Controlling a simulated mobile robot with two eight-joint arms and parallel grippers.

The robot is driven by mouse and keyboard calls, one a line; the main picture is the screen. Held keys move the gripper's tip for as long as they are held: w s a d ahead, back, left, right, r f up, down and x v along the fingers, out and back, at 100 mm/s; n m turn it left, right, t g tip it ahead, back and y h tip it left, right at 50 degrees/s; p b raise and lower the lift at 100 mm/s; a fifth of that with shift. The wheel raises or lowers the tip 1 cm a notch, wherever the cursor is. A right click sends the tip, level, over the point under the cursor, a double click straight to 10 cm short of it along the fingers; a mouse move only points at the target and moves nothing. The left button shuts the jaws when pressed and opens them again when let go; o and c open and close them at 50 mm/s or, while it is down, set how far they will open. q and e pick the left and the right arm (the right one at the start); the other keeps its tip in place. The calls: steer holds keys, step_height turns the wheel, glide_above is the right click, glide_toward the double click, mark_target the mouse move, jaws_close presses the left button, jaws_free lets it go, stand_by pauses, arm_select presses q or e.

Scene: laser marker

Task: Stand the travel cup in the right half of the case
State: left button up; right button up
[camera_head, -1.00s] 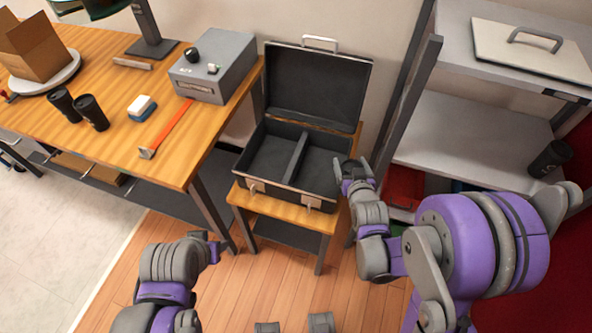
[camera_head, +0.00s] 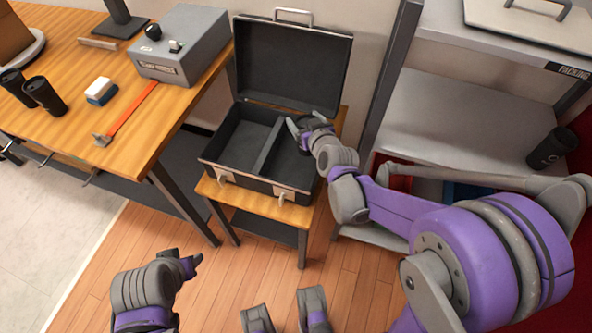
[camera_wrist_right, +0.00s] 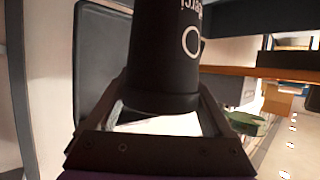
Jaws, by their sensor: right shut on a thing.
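The open case (camera_head: 245,181) stands on a small wooden stand, its lid leaning back and a divider (camera_head: 264,150) splitting it into left and right halves. The left half looks empty. My right gripper (camera_head: 304,124) is over the right half, near its right wall. It is shut on a black travel cup (camera_wrist_right: 165,50) with white lettering, which fills the middle of the right wrist view between the fingers. In the head view the cup is mostly hidden by the gripper; whether it touches the case floor cannot be told. My left gripper (camera_head: 192,262) hangs low, away from the case.
The workbench (camera_head: 125,145) at left holds two black cups (camera_head: 45,95), a white-and-blue block (camera_head: 101,91), an orange-handled tool (camera_head: 130,112) and a grey machine (camera_head: 183,45). The shelf rack (camera_head: 465,120) at right holds another black cup (camera_head: 550,148) and a lid-like panel (camera_head: 535,20).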

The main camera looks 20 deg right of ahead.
arm_select(q)
step_height(320, 180, down, 8)
steer(key=b, duration=0.5)
steer(key=shift+r+b, duration=0.15)
steer(key=shift+b, duration=0.25)
arm_select(e)
step_height(320, 180, down, 11)
steer(key=w, duration=0.1)
arm_select(q)
steer(key=shift+s, duration=0.1)
arm_select(e)
steer(key=shift+w+f, duration=0.1)
steer(key=shift+f, duration=0.1)
